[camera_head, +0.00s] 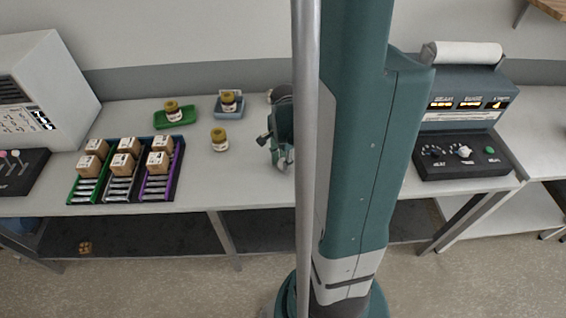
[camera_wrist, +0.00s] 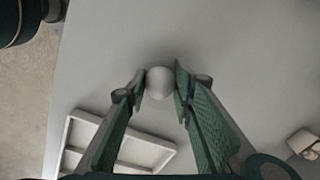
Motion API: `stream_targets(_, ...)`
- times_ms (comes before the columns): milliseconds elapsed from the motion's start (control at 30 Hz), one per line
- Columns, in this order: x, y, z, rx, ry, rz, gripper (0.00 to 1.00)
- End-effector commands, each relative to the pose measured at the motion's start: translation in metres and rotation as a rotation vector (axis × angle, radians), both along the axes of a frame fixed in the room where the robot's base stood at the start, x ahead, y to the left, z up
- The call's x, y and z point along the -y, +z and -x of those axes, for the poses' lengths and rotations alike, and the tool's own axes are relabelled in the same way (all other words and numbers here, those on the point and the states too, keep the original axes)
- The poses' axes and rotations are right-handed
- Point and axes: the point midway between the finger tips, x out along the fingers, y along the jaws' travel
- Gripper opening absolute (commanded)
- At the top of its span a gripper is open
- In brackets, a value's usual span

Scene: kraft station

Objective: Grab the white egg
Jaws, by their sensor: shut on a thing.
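The white egg (camera_wrist: 160,83) shows in the wrist view, between the two fingertips of my gripper (camera_wrist: 160,86). The green ribbed fingers are closed on it, one on each side. In the head view my gripper and part of my arm are largely hidden behind my own column, and I cannot make out the egg there.
In the wrist view a white divided tray (camera_wrist: 84,117) lies below the egg, partly behind the left finger. A small pale box (camera_wrist: 303,141) is at the right. In the head view, jars (camera_head: 219,139), a green tray (camera_head: 188,119) and racks of boxes (camera_head: 73,188) stand left; a control console (camera_head: 462,158) stands right.

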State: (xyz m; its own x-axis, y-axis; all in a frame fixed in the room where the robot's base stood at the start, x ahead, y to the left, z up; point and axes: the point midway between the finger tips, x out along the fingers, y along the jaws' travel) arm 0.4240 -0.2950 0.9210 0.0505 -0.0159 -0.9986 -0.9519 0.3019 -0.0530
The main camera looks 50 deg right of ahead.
Motion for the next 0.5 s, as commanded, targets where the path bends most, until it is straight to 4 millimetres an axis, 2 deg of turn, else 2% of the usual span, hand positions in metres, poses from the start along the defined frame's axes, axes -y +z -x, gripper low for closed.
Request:
stream_targets(267,0.0,0.012,0.0,0.0,0.0,0.0,0.18)
stream_targets(500,0.0,0.034,0.0,0.0,0.0,0.0,0.18)
